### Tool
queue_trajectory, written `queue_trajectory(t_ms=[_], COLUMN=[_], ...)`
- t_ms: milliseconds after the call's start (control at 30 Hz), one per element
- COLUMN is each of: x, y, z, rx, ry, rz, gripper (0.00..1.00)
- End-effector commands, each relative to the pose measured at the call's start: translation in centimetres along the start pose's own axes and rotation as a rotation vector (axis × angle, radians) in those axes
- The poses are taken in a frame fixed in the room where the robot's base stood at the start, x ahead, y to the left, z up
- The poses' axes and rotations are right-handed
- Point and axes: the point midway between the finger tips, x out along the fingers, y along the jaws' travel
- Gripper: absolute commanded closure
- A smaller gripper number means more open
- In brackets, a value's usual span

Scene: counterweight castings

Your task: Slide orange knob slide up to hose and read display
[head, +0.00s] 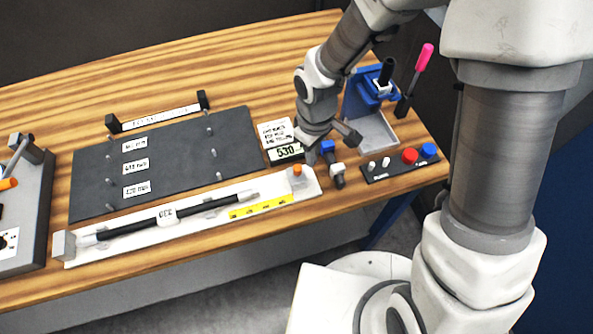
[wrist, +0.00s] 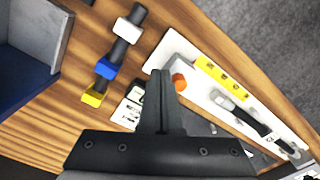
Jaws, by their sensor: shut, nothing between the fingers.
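The orange knob (head: 297,170) sits on a pale slide at the right end of a white measuring bench (head: 310,187). A black hose (head: 130,228) with a white tag and light end fittings lies along the bench, its left end near a grey end block (head: 63,245). A gap separates its right end from the knob. The display (head: 286,151) reads 530. My gripper (head: 311,157) is shut and empty, just right of the knob. In the wrist view the shut fingers (wrist: 160,78) are beside the orange knob (wrist: 180,83); contact cannot be told.
A yellow scale strip (head: 261,207) lines the bench. A dark board (head: 180,158) with pegs and labels lies behind it.

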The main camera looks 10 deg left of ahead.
Motion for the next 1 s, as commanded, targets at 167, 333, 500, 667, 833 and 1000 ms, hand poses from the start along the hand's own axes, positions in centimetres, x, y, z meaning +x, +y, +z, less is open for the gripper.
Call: queue_trajectory(t_ms=[167,333,500,667,833,1000], x=[0.0,0.0,0.3,1.0,1.7,2.3], y=[0.0,0.0,0.0,0.0,0.0,0.0], z=[0.0,0.0,0.0,0.0,0.0,0.0], rx=[0.000,0.000,0.000,0.000,0.000,0.000], ry=[0.000,0.000,0.000,0.000,0.000,0.000], rz=[0.000,0.000,0.000,0.000,0.000,0.000], gripper=[1.00,1.00,1.00,1.00,1.00,1.00])
